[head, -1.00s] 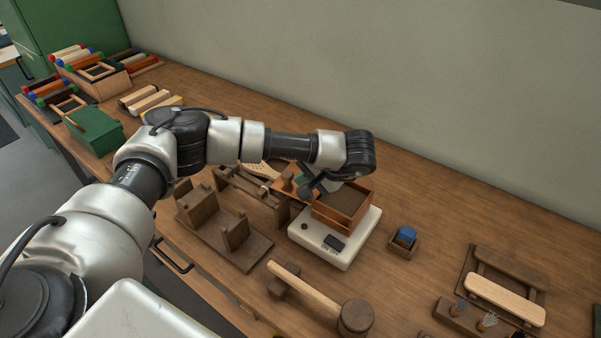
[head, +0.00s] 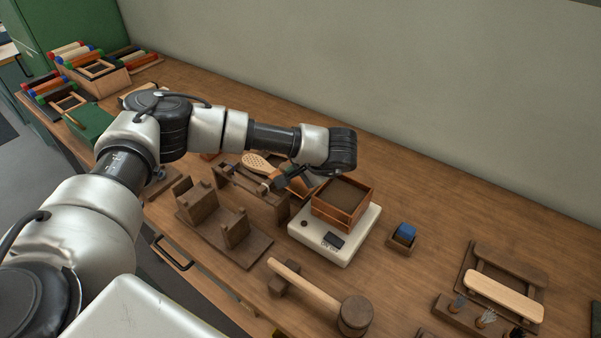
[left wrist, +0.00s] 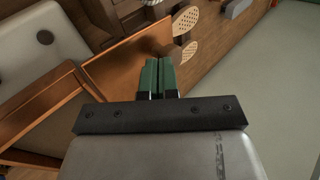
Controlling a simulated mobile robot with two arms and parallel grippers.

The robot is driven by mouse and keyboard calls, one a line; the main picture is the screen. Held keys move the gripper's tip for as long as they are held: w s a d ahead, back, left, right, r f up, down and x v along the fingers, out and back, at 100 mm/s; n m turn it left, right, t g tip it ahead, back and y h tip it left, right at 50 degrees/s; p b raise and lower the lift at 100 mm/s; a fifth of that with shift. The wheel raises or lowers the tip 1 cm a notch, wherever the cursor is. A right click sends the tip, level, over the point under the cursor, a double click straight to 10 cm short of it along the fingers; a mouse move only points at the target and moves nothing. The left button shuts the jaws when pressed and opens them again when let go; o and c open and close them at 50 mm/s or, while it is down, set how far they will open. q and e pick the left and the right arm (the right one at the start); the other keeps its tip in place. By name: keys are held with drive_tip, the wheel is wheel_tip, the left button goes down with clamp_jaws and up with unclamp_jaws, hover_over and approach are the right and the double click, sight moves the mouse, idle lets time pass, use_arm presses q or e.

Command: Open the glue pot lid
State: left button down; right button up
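The glue pot (head: 341,213) is a square copper-brown box on a white heater base (head: 352,250). Its top is uncovered and dark brown glue shows inside. The copper-coloured lid (head: 298,187) stands swung out on the pot's left side, partly hidden by my arm. In the left wrist view the lid (left wrist: 125,66) is a flat copper plate beside the pot's rim (left wrist: 38,103). My left gripper (left wrist: 157,75) has its green fingers close together at the lid's outer edge and seems shut on it; the contact is partly hidden. My right gripper is not in view.
A wooden rack (head: 240,185) with perforated brush boards stands left of the pot. A slotted wooden fixture (head: 225,240) and a mallet (head: 318,295) lie in front. A small blue block in a holder (head: 404,235) is to the right. The bench behind the pot is clear.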

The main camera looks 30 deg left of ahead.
use_arm(q)
drive_tip(key=shift+d, duration=0.1)
drive_tip(key=shift+s+d+r, duration=0.1)
drive_tip(key=shift+d, duration=0.2)
drive_tip(key=d, duration=0.1)
drive_tip(key=d+p, duration=0.1)
drive_tip(key=shift+s+d+r, duration=0.25)
drive_tip(key=shift+s+d, duration=0.05)
drive_tip(key=shift+d, duration=0.1)
drive_tip(key=b+v, duration=0.1)
drive_tip(key=v, duration=0.9)
drive_tip(key=shift+d+b, duration=0.15)
drive_tip(key=shift+b, duration=0.2)
drive_tip(key=shift+f, duration=0.15)
